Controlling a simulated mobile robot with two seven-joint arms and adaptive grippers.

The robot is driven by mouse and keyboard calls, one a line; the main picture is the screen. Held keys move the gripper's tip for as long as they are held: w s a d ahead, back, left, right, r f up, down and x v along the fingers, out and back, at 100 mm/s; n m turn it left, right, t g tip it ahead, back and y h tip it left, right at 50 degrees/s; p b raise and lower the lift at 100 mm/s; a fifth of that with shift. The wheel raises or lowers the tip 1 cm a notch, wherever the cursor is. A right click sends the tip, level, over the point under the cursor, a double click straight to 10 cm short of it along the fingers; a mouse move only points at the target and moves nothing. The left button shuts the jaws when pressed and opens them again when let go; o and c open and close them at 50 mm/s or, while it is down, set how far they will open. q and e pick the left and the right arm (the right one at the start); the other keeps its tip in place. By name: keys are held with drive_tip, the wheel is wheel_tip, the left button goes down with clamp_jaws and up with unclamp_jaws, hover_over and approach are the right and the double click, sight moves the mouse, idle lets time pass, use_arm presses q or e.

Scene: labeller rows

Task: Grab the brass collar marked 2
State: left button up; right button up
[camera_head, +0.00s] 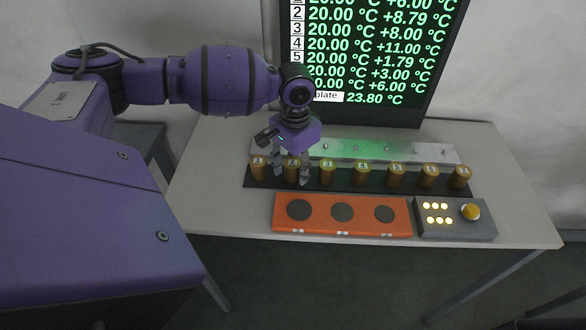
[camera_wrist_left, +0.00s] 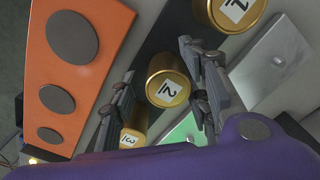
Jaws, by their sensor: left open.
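Brass collar 2 (camera_head: 292,171) is the second upright cylinder from the left in a row on a dark strip (camera_head: 480,193). In the left wrist view, collar 2 (camera_wrist_left: 168,88) shows its white label from above. My left gripper (camera_head: 291,179) is open and points down at collar 2. One finger is on each side of the collar. In the left wrist view the fingers of the gripper (camera_wrist_left: 163,97) flank it, with a gap visible on at least one side. Whether a finger touches it I cannot tell. My right gripper is not in view.
Collar 1 (camera_head: 258,168) and collar 3 (camera_head: 327,174) stand close on either side, with several more to the right. An orange board (camera_head: 320,214) with three dark discs lies in front. A grey button box (camera_head: 455,230) is front right; a screen (camera_head: 375,60) stands behind.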

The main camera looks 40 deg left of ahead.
use_arm(q)
clamp_jaws()
drive_tip(key=shift+r, duration=0.1)
drive_tip(key=shift+r, duration=0.1)
